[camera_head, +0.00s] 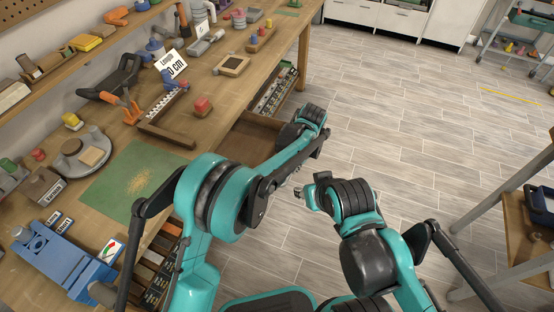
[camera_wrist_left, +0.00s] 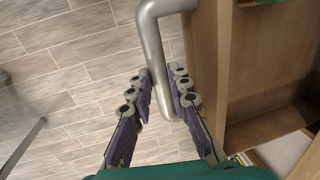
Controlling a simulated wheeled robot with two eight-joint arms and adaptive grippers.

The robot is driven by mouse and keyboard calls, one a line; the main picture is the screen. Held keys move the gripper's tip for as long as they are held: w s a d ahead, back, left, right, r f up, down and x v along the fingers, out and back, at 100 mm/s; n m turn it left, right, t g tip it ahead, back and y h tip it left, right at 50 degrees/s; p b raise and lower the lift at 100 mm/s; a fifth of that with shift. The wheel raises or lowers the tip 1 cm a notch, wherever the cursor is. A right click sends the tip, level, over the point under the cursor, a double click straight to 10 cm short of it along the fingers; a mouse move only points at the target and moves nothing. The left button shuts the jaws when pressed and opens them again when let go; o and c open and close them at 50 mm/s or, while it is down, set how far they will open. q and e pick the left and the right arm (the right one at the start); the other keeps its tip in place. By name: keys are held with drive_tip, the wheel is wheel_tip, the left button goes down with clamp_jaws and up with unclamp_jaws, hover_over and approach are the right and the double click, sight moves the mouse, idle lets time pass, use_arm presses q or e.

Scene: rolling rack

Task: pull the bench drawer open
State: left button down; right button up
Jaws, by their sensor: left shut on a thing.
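The bench drawer (camera_head: 250,132) shows as a brown wooden box under the workbench edge, standing partly out, with its inside visible. In the left wrist view its wooden front (camera_wrist_left: 206,60) carries a bent grey metal handle (camera_wrist_left: 152,42). My left gripper (camera_wrist_left: 162,88) is shut on the handle, one finger pad on each side of the bar. In the head view my left arm and wrist hide the handle and these fingers. My right gripper (camera_head: 302,194) hangs over the floor, apart from the drawer; its fingertips are too small to read.
The workbench (camera_head: 230,92) holds several tools, blocks and a green mat (camera_head: 135,182). A blue vise (camera_head: 65,255) sits at its near left. Tiled floor (camera_head: 420,130) is clear in the middle. A rack (camera_head: 530,235) stands at the right edge.

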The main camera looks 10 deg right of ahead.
use_arm(q)
drive_tip(key=shift+s+d, duration=0.65)
drive_tip(key=shift+d, duration=0.25)
drive_tip(key=c, duration=1.4)
unclamp_jaws()
drive_tip(key=shift+r, duration=0.1)
drive_tip(key=r, duration=0.4)
drive_tip(key=d+r, duration=0.1)
drive_tip(key=r, duration=0.2)
drive_tip(key=s+r, duration=0.1)
drive_tip(key=r, duration=0.3)
drive_tip(key=shift+s+d+r, duration=0.1)
drive_tip(key=shift+d+r, duration=0.2)
drive_tip(key=shift+d, duration=0.1)
